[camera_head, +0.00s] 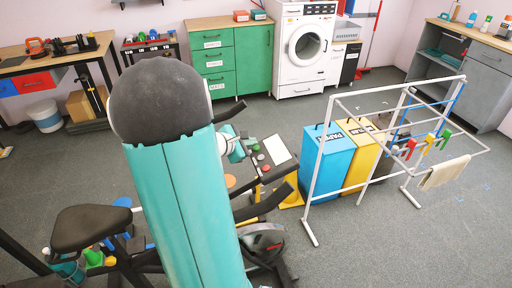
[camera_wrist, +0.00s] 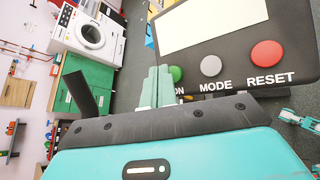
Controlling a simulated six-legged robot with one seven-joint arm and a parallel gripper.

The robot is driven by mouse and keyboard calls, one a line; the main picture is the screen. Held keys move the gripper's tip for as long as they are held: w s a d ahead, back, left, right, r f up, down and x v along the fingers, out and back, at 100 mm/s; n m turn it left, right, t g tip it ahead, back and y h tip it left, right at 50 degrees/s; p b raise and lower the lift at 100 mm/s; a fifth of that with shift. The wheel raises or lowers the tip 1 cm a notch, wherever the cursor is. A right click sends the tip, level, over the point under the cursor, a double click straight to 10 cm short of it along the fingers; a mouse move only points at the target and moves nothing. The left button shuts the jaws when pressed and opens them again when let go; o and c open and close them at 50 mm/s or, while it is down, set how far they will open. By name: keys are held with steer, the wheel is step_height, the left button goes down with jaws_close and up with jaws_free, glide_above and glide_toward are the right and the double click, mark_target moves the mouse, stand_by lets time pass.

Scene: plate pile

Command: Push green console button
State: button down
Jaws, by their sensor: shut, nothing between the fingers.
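The exercise bike's console (camera_wrist: 235,72) fills the upper right of the wrist view. It has a green button (camera_wrist: 177,73) marked ON, a grey MODE button (camera_wrist: 211,66) and a red RESET button (camera_wrist: 267,54). My gripper (camera_wrist: 158,71) is shut and empty. Its fingertips are just left of the green button in this view and cover its left edge; I cannot tell whether they touch it. In the head view the console (camera_head: 279,153) is right of my arm, with the green button (camera_head: 255,147) close to my gripper (camera_head: 243,148).
The bike's dark handlebars (camera_head: 262,205) and seat (camera_head: 90,226) are close around my arm. Blue (camera_head: 327,158) and yellow bins and a white drying rack (camera_head: 322,160) stand to the right. A washing machine (camera_head: 304,48) and green cabinet (camera_head: 253,60) are at the back.

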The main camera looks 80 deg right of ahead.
steer(key=shift+r, duration=0.1)
steer(key=shift+w+a+r, duration=0.2)
steer(key=shift+w+r, duration=0.1)
steer(key=shift+r, duration=0.6)
steer(key=shift+w+a+r, duration=0.15)
steer(key=shift+w+r, duration=0.1)
steer(key=shift+r, duration=0.65)
steer(key=shift+w+a+r, duration=0.2)
steer(key=shift+w+r, duration=0.1)
steer(key=shift+r, duration=0.6)
